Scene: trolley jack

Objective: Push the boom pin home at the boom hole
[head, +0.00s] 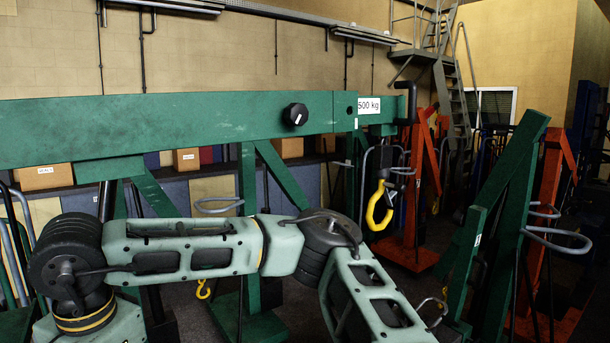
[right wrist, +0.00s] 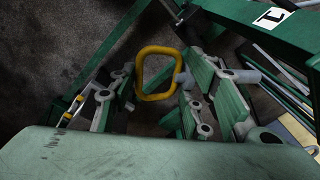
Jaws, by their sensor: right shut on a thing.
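In the right wrist view my right gripper (right wrist: 158,82) is shut on the boom pin (right wrist: 157,50), by its yellow loop handle. A grey shaft (right wrist: 246,76), apparently the pin's, shows past the right finger. That finger hides part of it, and the shaft's tip does not touch anything that I can make out. In the head view the green boom (head: 200,125) runs across the upper left, with a black knob (head: 296,114) on its side. A small dark spot on the boom right of the knob may be a hole; I cannot tell. My left gripper is out of view.
A yellow hook (head: 380,205) hangs below the boom's end, by the 500 kg label (head: 369,105). Green and orange crane frames (head: 512,220) stand at the right. A green beam with a white label (right wrist: 270,17) crosses the right wrist view's upper right.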

